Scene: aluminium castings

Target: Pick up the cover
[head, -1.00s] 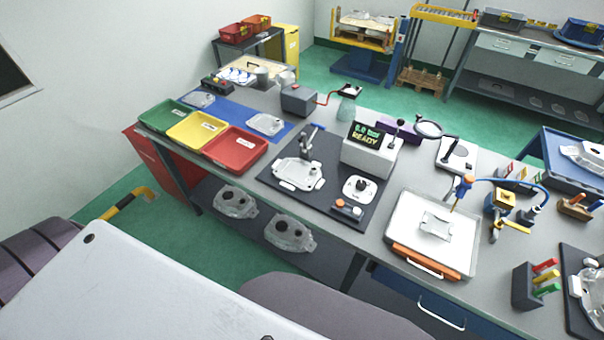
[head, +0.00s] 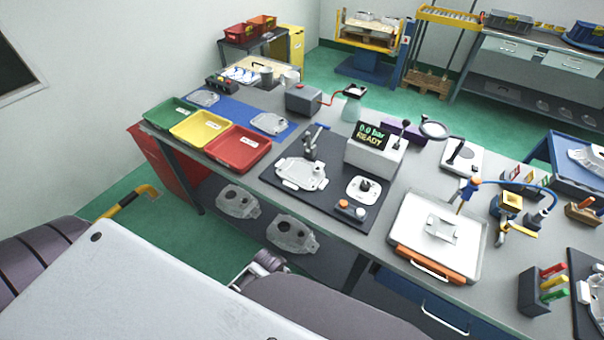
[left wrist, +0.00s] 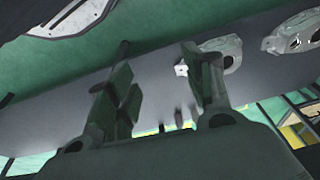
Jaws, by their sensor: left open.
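Which part is the cover is not certain. Pale flat castings lie on the blue mat (head: 235,109), one at its near end (head: 270,123) and one at its far end (head: 205,98). Another flat casting (head: 302,174) lies on the dark fixture plate. A small bright plate (head: 436,229) lies in the white tray. My left gripper (left wrist: 165,95) is open and empty in the left wrist view, fingers apart. In the head view, a grey jointed part, apparently a gripper of mine, shows by the lower shelf; the rest is hidden. My right gripper is not identifiable.
Two rough castings (head: 238,202) (head: 292,235) lie on the lower shelf; castings also show in the left wrist view (left wrist: 222,52). Green (head: 149,123), yellow (head: 178,142) and red (head: 216,163) trays line the bench's left edge. A pressure tester (head: 370,158) stands mid-bench.

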